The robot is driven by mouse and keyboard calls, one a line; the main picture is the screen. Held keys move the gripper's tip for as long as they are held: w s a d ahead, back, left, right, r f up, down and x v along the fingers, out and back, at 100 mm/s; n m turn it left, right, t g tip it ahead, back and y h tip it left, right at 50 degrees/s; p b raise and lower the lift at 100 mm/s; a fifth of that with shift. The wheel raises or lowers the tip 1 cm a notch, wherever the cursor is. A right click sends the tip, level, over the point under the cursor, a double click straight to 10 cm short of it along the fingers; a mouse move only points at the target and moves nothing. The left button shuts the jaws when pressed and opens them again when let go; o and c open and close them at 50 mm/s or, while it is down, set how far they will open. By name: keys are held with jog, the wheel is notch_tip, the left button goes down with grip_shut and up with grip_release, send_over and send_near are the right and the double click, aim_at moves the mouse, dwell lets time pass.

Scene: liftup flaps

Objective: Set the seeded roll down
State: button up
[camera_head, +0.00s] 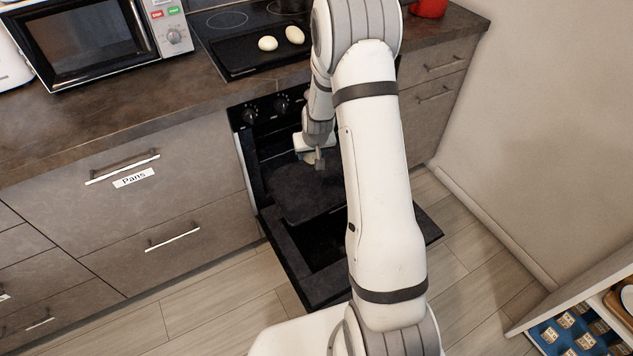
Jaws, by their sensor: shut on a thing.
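My gripper (319,160) is low in front of the open oven (251,160), above a dark tray (300,195) at the oven opening. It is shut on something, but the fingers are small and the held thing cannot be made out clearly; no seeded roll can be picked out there. Two pale, smooth, rounded pieces (267,43) (294,34) lie on a black tray (240,58) on the stovetop; no seeds can be made out on them. My arm hides the right part of the oven.
The oven door (290,262) is folded down over the floor. A microwave (90,40) stands on the counter (130,110) at the left, and a red object (429,8) at the back right. A shelf (560,295) with blue-patterned packs (575,332) is at lower right.

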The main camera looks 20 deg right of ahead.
jog(key=m+b, duration=0.1)
jog(key=b, duration=1.4)
send_over(327, 181)
jog(key=s, duration=0.1)
notch_tip(327, 181, down, 17)
jog(key=f+b, duration=0.1)
jog(key=f, duration=0.4)
jog(key=f+b, duration=0.2)
jog(key=f, duration=0.2)
jog(key=shift+s+a+f, duration=0.2)
jog(key=shift+f, duration=0.15)
jog(key=shift+f+b, duration=0.15)
jog(key=shift+b, duration=0.15)
jog(key=o, duration=1)
jog(key=shift+c, duration=0.2)
